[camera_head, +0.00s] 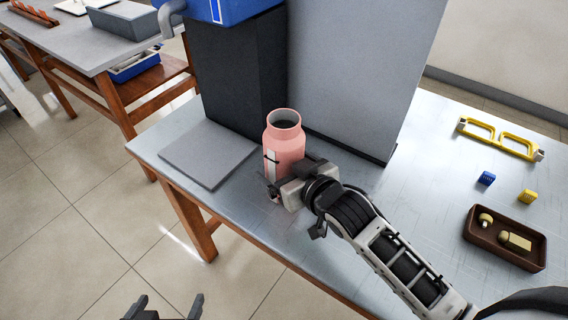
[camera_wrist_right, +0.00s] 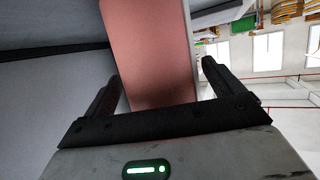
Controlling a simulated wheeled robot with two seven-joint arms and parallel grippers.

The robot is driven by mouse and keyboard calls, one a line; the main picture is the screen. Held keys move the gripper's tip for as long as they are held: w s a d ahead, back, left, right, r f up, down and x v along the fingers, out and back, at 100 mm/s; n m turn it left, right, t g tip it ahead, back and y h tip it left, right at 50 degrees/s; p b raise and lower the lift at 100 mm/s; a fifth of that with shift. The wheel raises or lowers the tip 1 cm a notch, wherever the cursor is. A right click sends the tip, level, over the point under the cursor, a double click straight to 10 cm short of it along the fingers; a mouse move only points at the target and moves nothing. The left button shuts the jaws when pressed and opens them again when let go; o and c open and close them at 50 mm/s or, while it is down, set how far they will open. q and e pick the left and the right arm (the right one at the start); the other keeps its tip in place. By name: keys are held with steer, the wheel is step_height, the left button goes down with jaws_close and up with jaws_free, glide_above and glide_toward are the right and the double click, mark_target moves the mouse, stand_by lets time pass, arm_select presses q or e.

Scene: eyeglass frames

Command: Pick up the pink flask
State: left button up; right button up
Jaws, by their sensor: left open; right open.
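The pink flask (camera_head: 286,146) stands upright near the front edge of the table, its round mouth open and dark inside. My right gripper (camera_head: 283,178) is at the flask's lower part, and its hand hides the flask's base. In the right wrist view the flask (camera_wrist_right: 150,50) fills the space between the two open fingers of my right gripper (camera_wrist_right: 161,82); I cannot tell whether they touch it. My left gripper (camera_head: 166,306) is open and empty at the bottom edge of the head view, over the floor, away from the flask.
Left of the flask lies a flat grey plate (camera_head: 205,153). Behind stand a tall dark box (camera_head: 240,75) under a blue container (camera_head: 235,8) and a grey panel (camera_head: 355,70).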

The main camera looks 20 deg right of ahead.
steer(key=shift+w+a+f, duration=0.1)
steer(key=shift+w, duration=0.25)
steer(key=c, duration=1.2)
steer(key=shift+c, duration=0.6)
